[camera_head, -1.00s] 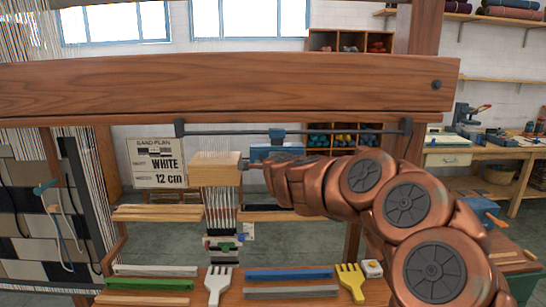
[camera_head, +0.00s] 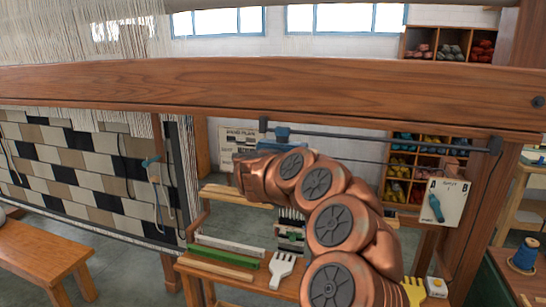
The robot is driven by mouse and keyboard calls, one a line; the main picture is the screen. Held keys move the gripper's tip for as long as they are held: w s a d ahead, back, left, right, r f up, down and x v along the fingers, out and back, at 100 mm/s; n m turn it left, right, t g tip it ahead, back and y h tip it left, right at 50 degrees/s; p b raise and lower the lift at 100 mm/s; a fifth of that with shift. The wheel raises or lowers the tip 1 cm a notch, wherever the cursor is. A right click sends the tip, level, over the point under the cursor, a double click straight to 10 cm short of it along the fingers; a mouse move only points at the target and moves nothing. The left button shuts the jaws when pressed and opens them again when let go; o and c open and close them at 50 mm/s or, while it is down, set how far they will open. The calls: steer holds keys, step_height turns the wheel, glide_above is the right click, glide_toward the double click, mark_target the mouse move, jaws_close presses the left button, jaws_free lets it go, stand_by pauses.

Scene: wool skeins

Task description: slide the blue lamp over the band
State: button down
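The blue lamp (camera_head: 283,137) hangs on a dark horizontal rail (camera_head: 390,136) under the big wooden beam, close to the rail's left end. My copper arm covers its lower part. The narrow band (camera_head: 290,238) with its threads shows below, partly hidden behind my arm. In the picture the lamp is roughly above the visible part of the band; the depth between them is unclear. The end of my arm is just below and left of the lamp. My gripper's fingers are hidden, so I cannot see whether they touch the lamp.
The wooden beam (camera_head: 270,85) crosses above my arm. A bench holds a white comb (camera_head: 283,270), a green bar (camera_head: 222,256) and a yellow comb (camera_head: 414,291). A card with a blue tool (camera_head: 437,204) hangs at right. A checkered weaving (camera_head: 80,170) stands left.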

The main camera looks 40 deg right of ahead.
steer(key=shift+w+a, duration=0.15)
steer(key=c, duration=1.4)
jaws_free()
steer(key=shift+w, duration=0.15)
steer(key=shift+c, duration=0.2)
steer(key=shift+o, duration=1.2)
steer(key=v, duration=1.2)
steer(key=shift+r, duration=0.1)
